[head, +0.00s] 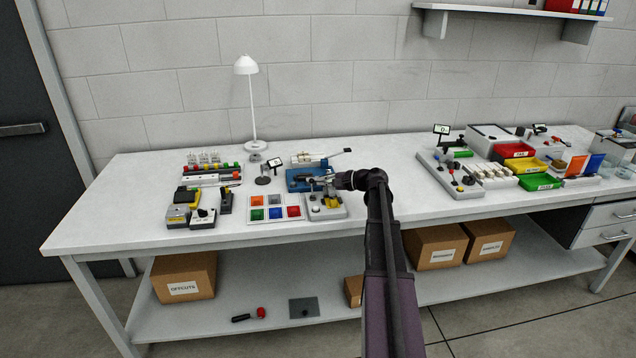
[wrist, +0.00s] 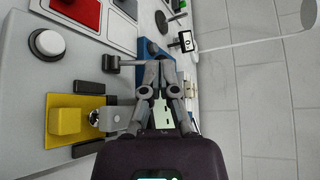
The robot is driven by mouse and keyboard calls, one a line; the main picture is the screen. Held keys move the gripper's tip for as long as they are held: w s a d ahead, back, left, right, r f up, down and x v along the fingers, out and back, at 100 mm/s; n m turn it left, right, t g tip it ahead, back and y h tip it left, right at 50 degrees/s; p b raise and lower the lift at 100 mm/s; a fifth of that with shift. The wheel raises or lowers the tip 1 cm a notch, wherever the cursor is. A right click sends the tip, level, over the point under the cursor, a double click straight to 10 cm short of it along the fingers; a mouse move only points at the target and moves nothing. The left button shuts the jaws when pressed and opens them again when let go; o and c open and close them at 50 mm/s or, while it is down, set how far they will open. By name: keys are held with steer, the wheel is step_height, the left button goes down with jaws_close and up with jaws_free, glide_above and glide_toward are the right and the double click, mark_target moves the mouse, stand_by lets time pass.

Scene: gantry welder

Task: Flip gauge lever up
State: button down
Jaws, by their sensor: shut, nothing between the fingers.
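My gripper (head: 318,178) is over the back edge of a grey control box (head: 335,211) on the bench. In the wrist view, my gripper (wrist: 155,70) has its fingers together with nothing between them. A small dark lever with a cylindrical end (wrist: 111,63) stands on the box, with its bar reaching toward the fingertips. I cannot tell whether the bar touches them, or whether this is the gauge lever. A small gauge with a white display (wrist: 186,41) is beyond the fingertips; this display also shows in the head view (head: 275,163).
The box bears a white button (wrist: 46,43) and a yellow block (wrist: 66,121). A blue block (head: 300,182) lies behind it. A tray of coloured squares (head: 275,200) is to the left. A lamp (head: 248,90) stands behind. Bench space right of my arm is partly clear.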

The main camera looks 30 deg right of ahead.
steer(key=shift+s+d+r, duration=0.2)
steer(key=shift+s+r, duration=0.1)
steer(key=shift+r, duration=0.1)
steer(key=w+r+p+v, duration=0.1)
steer(key=p+v, duration=0.4)
steer(key=v, duration=0.6)
steer(key=shift+d+r, duration=0.35)
steer(key=shift+r, duration=0.2)
steer(key=s+a+f+n+g+h+p, duration=0.1)
steer(key=s+a+f+n+g, duration=0.2)
steer(key=a, duration=0.9)
steer(key=s+a+f+n+g+h+p, duration=0.1)
steer(key=a+f+n+g+p, duration=0.2)
steer(key=a, duration=1)
steer(key=s+a+f+n+g+h+p, duration=0.1)
steer(key=s+a+n+g+h, duration=0.5)
steer(key=s+a, duration=0.8)
steer(key=a+f+n+h, duration=0.1)
steer(key=n, duration=0.2)
steer(key=shift+s+a+f+p, duration=0.3)
steer(key=shift+s, duration=0.1)
